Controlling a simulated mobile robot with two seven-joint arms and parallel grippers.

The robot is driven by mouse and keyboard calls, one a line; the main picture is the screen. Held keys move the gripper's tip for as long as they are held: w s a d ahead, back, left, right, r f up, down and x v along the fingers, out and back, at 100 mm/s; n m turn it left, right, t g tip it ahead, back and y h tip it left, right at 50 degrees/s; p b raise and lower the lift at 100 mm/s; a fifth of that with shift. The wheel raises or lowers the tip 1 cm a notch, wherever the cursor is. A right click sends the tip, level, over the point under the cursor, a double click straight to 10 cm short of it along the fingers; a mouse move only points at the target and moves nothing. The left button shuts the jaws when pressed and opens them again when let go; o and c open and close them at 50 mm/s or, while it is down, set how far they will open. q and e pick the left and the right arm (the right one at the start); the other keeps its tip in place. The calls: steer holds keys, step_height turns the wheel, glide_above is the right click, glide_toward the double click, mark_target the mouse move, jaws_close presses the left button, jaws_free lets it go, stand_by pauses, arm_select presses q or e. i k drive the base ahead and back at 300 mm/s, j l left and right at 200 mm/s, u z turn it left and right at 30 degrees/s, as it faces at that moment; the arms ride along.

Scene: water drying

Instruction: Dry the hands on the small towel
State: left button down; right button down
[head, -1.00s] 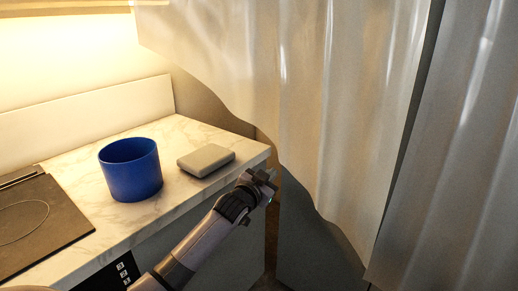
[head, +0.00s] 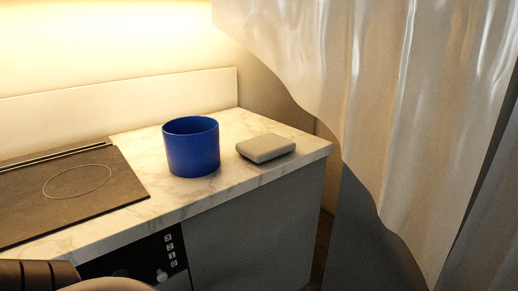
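In the head view a small grey-beige folded block (head: 265,148), which looks like the small towel, lies on the marble counter (head: 250,172) near its right end. A blue open-topped pot (head: 191,147) stands just left of it, with a small gap between them. Neither of my grippers is in the picture. A dark, ribbed part and a pale rounded part at the bottom left corner appear to belong to me.
A dark cooktop (head: 75,188) is set into the counter at the left. An oven panel with knobs (head: 162,275) is below. A pale wavy curtain (head: 410,110) hangs at the right, beyond the counter's end. Bare marble lies in front of the pot.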

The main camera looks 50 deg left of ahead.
mark_target(260, 150)
steer(key=i, duration=0.65)
steer(key=i+l, duration=0.15)
steer(key=i, duration=0.5)
steer(key=u, duration=3.3)
